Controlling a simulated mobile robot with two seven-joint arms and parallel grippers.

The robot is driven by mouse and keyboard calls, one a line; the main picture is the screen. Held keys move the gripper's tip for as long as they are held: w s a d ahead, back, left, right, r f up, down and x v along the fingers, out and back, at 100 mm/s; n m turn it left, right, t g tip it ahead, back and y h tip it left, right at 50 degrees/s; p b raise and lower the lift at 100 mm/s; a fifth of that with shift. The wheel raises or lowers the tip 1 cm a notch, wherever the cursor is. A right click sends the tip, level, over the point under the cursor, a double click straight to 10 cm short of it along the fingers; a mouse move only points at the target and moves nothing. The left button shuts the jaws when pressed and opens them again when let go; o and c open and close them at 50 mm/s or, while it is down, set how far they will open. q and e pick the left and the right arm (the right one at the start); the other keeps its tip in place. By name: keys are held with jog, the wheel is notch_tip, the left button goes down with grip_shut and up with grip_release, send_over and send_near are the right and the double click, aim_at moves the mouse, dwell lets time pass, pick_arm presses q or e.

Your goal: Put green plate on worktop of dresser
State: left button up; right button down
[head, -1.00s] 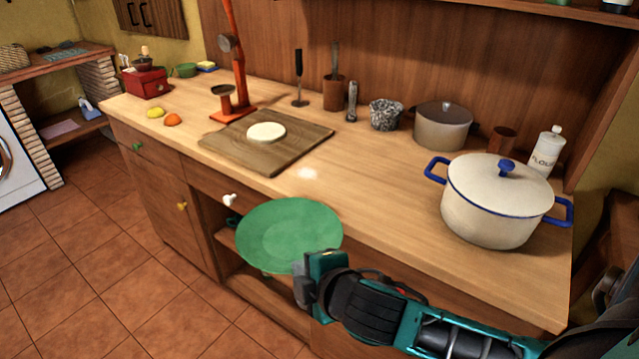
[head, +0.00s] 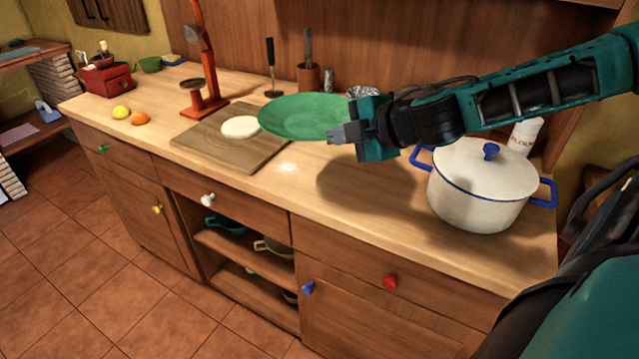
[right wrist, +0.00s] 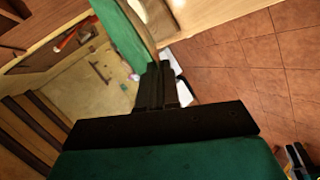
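The green plate (head: 305,115) is held level above the dresser, over the right part of the cutting board. My right gripper (head: 345,133) is shut on the plate's near right rim. In the right wrist view the fingers (right wrist: 155,85) are close together at the edge of the green plate (right wrist: 120,35). The wooden worktop (head: 350,215) of the dresser lies below, with the arm's shadow on it. The left gripper is not in view.
A cutting board (head: 205,150) with a round pale disc (head: 240,127) lies left of the plate. A white pot (head: 480,195) stands on the right. An orange stand (head: 205,100) and utensils stand behind. The front middle of the worktop is clear.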

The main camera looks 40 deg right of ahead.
notch_tip(320, 180, up, 4)
jog(key=d, duration=0.2)
jog(key=b, duration=0.4)
send_over(342, 212)
notch_tip(342, 212, down, 15)
jog(key=shift+f, duration=0.15)
notch_tip(342, 212, down, 4)
jog(key=shift+r+b, duration=0.1)
jog(key=shift+b, duration=0.95)
jog(key=shift+f, duration=0.35)
